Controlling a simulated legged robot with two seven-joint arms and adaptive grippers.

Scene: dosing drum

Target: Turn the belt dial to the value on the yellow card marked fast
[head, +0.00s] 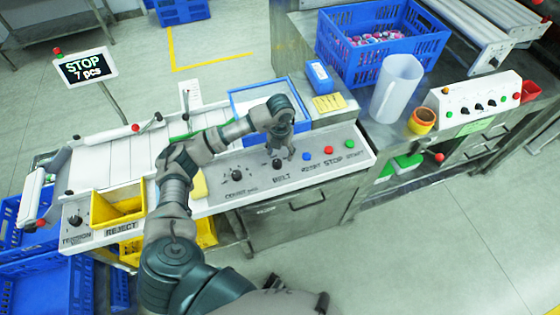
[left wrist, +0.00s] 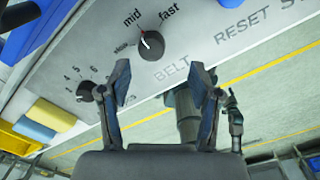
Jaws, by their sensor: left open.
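The belt dial (head: 277,163) is a black knob on the white control panel, above the word BELT.
A counter dial (head: 238,175) sits left of the belt dial. A blue tray (head: 240,98) stands behind the arm. A white jug (head: 397,85) and an orange cup (head: 422,121) stand at the right.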

